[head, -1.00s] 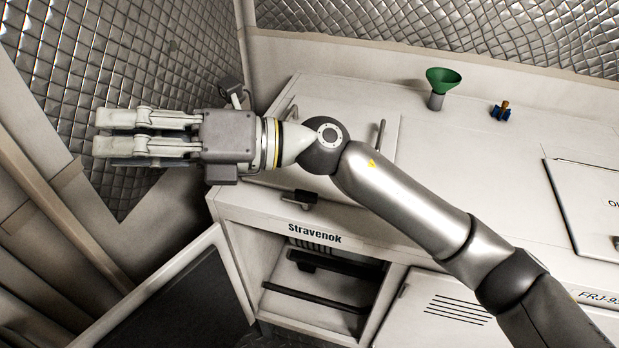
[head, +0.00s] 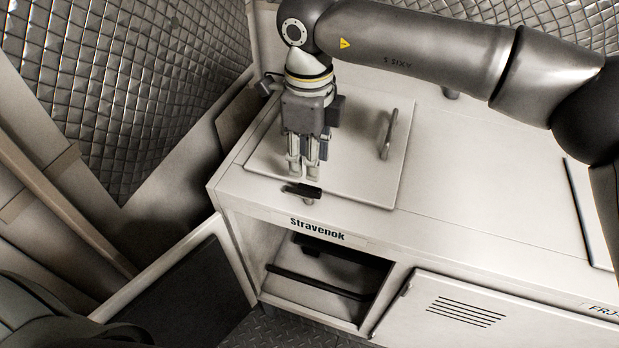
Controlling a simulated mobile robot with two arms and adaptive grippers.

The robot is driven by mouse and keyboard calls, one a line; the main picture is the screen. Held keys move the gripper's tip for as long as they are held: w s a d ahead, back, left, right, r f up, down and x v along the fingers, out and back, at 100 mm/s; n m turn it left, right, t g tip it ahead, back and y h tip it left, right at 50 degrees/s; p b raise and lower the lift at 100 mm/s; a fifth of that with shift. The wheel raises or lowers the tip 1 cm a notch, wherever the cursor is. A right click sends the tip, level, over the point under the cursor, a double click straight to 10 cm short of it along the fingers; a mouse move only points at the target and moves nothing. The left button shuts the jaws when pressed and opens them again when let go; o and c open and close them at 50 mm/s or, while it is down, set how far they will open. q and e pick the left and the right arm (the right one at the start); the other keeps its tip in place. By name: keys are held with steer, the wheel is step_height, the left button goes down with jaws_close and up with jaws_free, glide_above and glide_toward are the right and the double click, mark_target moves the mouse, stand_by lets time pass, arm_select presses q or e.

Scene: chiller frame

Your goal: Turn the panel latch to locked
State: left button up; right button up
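The panel latch (head: 302,190) is a small black handle at the front edge of the square light-grey panel (head: 355,183) on the cabinet top. It lies roughly crosswise, along that edge. My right gripper (head: 304,175) points down over the panel just behind the latch. Its two fingers are close together with nothing seen between them, so it looks shut. The fingertips appear near the latch; I cannot tell whether they touch it. My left gripper is not in view.
A grey bar handle (head: 389,134) stands on the panel's right side. Below the "Stravenok" label (head: 317,229) is an open compartment (head: 325,275), beside a vented door (head: 465,312). A quilted wall (head: 130,80) stands at left.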

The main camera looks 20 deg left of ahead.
mark_target(309, 187)
step_height(309, 187, down, 7)
steer(key=shift+r+p, duration=0.1)
steer(key=shift+p, duration=1.15)
steer(key=shift+f, duration=0.5)
steer(key=shift+c, duration=0.3)
jaws_close()
